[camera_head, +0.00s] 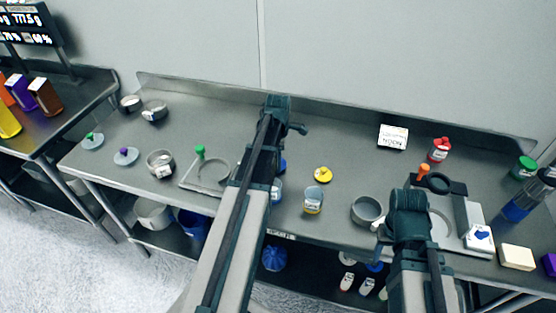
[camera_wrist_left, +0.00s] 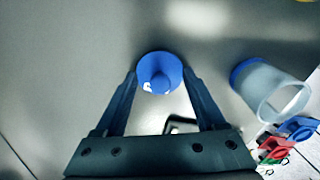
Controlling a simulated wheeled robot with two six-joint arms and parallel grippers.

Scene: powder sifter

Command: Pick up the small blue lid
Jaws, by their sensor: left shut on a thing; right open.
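In the head view, my left forearm hides most of this gripper, and only a bit of the blue lid (camera_head: 283,166) shows beside the arm. The lid is at or close to the table surface; I cannot tell if it is lifted. My right gripper (camera_head: 408,217) is open over the right part of the table, its fingers mostly hidden by its own arm.
A jar with a blue band (camera_wrist_left: 270,90) lies close to the lid in the wrist view. A yellow lid (camera_head: 323,174) and a yellow-banded jar (camera_head: 313,200) stand to the right. Metal bowls and lids are left.

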